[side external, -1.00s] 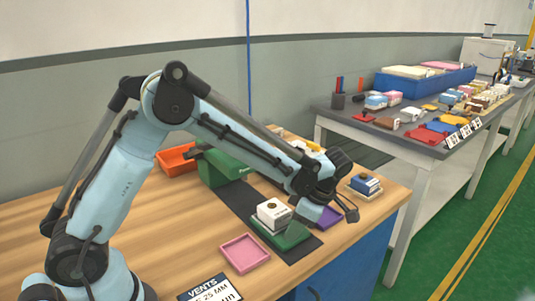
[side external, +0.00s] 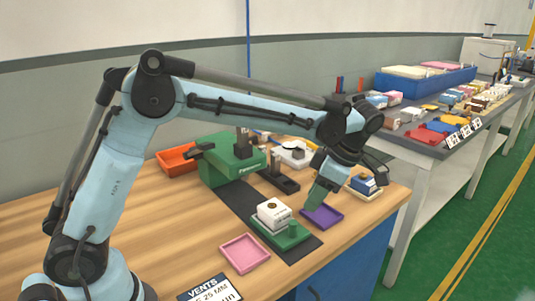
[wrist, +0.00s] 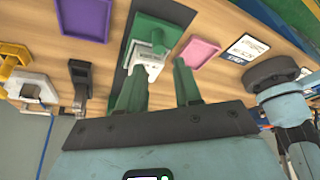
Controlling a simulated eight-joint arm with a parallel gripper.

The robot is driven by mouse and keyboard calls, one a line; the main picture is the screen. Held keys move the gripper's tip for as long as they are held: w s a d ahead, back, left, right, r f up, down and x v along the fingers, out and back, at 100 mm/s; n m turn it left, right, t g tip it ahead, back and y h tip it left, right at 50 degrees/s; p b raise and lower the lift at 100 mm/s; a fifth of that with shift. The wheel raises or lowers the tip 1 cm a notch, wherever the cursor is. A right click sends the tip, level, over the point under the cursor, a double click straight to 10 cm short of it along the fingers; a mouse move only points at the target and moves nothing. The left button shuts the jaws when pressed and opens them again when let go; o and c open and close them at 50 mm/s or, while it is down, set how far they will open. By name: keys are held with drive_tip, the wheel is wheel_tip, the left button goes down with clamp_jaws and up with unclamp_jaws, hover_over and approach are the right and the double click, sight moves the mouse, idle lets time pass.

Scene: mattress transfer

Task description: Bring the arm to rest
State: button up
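My gripper (side external: 314,198) hangs above the wooden bench, between the white block and the purple tray in the side view. In the wrist view its two green fingers (wrist: 158,88) stand apart with nothing held between them. The white block (side external: 273,213), with a dark round mark on top, sits on a green fixture (side external: 281,239) on the dark strip. The block also shows beyond the fingers in the wrist view (wrist: 148,66), partly hidden by them.
A purple tray (side external: 322,216) and a pink tray (side external: 245,254) lie empty beside the strip. A green machine (side external: 230,166), an orange bin (side external: 174,160) and a white clamp-like piece (side external: 293,153) stand behind. A blue-and-white block (side external: 363,184) is at right.

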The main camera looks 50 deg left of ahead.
drive_tip(key=shift+v, duration=0.75)
drive_tip(key=s+a+m+t+h, duration=0.1)
drive_tip(key=s+a+m+t, duration=0.2)
drive_tip(key=m, duration=0.9)
drive_tip(key=s+a+m+t+h, duration=0.2)
drive_tip(key=s+m+t, duration=0.4)
drive_tip(key=s+m, duration=0.4)
drive_tip(key=a+m, duration=0.1)
drive_tip(key=m, duration=0.1)
drive_tip(key=shift+s+m+t+h, duration=0.3)
drive_tip(key=shift+m, duration=0.1)
